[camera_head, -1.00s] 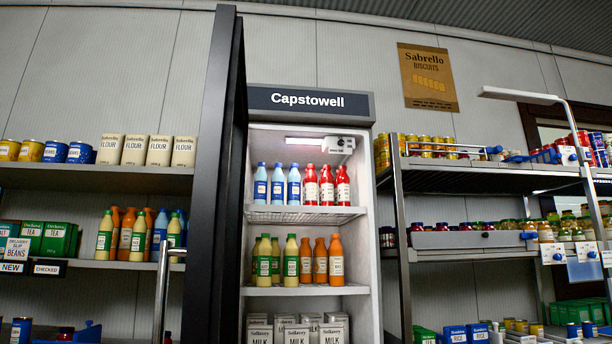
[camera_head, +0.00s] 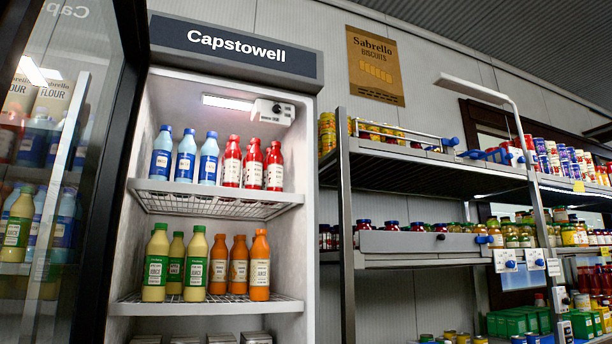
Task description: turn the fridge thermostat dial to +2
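The Capstowell fridge (camera_head: 309,180) stands open at the left of the head view. A small white thermostat box (camera_head: 274,112) hangs under its ceiling, at the right end of the lit lamp strip (camera_head: 228,102). A dark dial spot (camera_head: 277,108) shows on the front of the box. Its markings are too small to read, so I cannot tell its setting. The open glass door (camera_head: 118,120) swings out at the left. My gripper is not in view.
Blue, white and red bottles (camera_head: 186,158) stand on the upper wire shelf (camera_head: 212,208), below the thermostat. Yellow and orange bottles (camera_head: 196,262) stand on the shelf under it. A metal rack (camera_head: 345,200) with jars stands close on the right. The space before the fridge opening looks clear.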

